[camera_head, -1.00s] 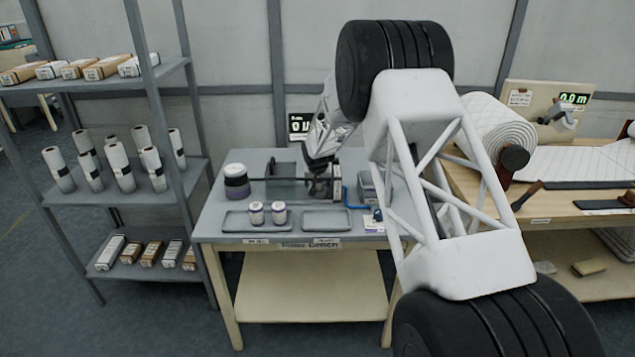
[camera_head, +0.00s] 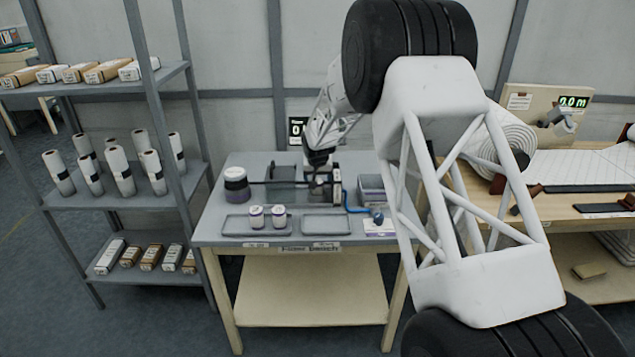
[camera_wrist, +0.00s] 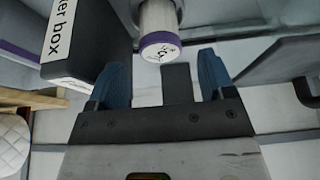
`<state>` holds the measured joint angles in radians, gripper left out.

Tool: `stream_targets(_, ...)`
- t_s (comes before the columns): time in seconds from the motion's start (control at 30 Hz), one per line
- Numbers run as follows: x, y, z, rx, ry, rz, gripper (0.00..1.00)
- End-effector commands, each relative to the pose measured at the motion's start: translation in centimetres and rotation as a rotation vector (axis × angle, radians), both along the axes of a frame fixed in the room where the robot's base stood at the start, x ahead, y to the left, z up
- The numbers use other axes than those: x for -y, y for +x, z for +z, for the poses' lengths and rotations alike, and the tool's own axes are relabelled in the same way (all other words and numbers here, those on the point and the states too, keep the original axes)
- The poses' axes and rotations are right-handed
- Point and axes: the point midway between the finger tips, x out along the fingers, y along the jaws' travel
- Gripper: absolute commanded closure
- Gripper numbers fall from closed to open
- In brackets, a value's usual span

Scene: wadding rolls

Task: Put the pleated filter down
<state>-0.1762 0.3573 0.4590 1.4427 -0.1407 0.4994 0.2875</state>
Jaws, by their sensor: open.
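A white cylinder with a purple end ring, which looks like the pleated filter (camera_wrist: 160,22), stands past my fingertips in the wrist view. It is beside a dark box whose label ends in "ter box" (camera_wrist: 85,40). My gripper (camera_wrist: 162,68) has its two blue fingers spread wide, with nothing seen held between them. In the head view my gripper (camera_head: 318,157) is above the back middle of the grey bench (camera_head: 225,205), over dark fixtures that hide what is under it. Two white, purple-ringed filters (camera_head: 257,217) (camera_head: 279,216) stand in the left tray (camera_head: 240,227).
The right tray (camera_head: 326,225) looks empty. A dark round container with a white lid (camera_head: 236,184) stands at the bench's left. A grey bin (camera_head: 371,187) and blue hose (camera_head: 352,206) are at its right. A shelf (camera_head: 130,200) of rolls stands left; a quilted roll (camera_head: 500,145) lies right.

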Motion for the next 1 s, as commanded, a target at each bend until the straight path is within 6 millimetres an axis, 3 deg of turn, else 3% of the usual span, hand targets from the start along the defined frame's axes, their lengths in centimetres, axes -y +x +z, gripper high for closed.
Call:
stream_targets(0.4, 0.0, -2.1, 5.2, 0.0, 0.0, 0.001, 0.24)
stream_targets(1.0, 0.0, -2.6, 6.2, 0.0, 0.0, 0.001, 0.24)
